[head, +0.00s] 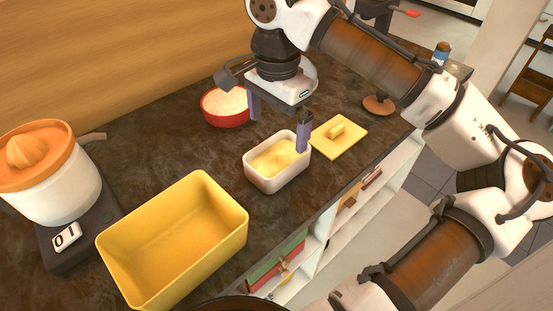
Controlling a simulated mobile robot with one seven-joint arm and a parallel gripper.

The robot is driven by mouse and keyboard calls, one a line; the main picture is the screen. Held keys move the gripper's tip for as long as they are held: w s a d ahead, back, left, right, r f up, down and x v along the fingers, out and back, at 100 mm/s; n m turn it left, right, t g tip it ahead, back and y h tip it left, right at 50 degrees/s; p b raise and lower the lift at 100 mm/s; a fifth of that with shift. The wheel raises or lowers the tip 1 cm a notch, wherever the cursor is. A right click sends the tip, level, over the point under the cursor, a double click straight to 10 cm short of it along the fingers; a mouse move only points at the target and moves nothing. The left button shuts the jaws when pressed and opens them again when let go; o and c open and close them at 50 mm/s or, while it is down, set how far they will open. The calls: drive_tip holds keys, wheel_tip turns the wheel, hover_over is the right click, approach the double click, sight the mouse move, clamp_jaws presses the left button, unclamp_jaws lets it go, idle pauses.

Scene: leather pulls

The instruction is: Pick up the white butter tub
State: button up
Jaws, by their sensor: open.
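The white butter tub (275,177) stands upright on the dark counter, near its front edge, in the middle of the head view. It is open at the top and holds yellow butter (277,159). My gripper (278,123) points down above the tub, with its two fingers spread apart and nothing between them. The right finger overlaps the tub's far right corner in the picture; I cannot tell whether it touches. The left finger is behind the tub, by the red bowl. A yellow lid (351,139) with a raised handle lies flat just right of the tub.
A yellow bin (180,245) stands left of the tub, and an orange-topped juicer (45,180) is at far left. A red bowl (226,121) with pale contents sits behind. A brown round lid (379,106) lies at right. Shelves (335,222) are below the counter's front edge.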

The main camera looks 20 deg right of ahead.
sight(277, 169)
wheel_tip(277, 169, down, 8)
drive_tip(key=shift+f+p, duration=0.15)
drive_tip(key=shift+p, duration=0.45)
drive_tip(key=c, duration=1.1)
drive_tip(key=shift+w, duration=0.1)
drive_tip(key=shift+c, duration=0.5)
drive_tip(key=shift+r, duration=0.2)
